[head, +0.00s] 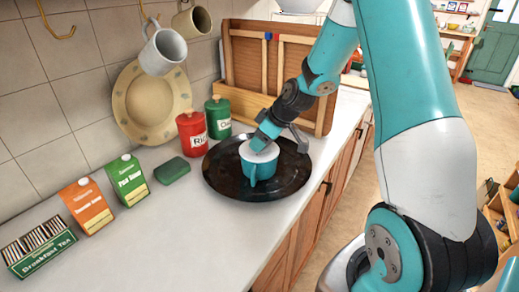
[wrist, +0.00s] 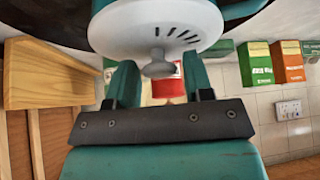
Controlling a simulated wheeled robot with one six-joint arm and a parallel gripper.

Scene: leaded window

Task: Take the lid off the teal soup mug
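The teal soup mug (head: 260,171) stands upright on a dark round tray (head: 222,183) on the counter. Its white lid (head: 247,154) is on top. In the wrist view the lid (wrist: 155,24) shows several dark slots and a pale round knob (wrist: 159,66); a teal part of the mug (wrist: 160,3) shows at the top edge. My gripper (head: 264,143) is over the lid, reaching down to it. In the wrist view its two teal fingers (wrist: 160,70) are apart, one on each side of the knob, with gaps between. It appears to hold nothing.
A red canister (head: 191,134) and a green canister (head: 218,118) stand behind the tray. A wooden rack (head: 250,105) leans at the back. A green block (head: 172,171), an orange carton (head: 88,206), a green carton (head: 127,180) and a tea box (head: 39,247) are to the left. The front counter is clear.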

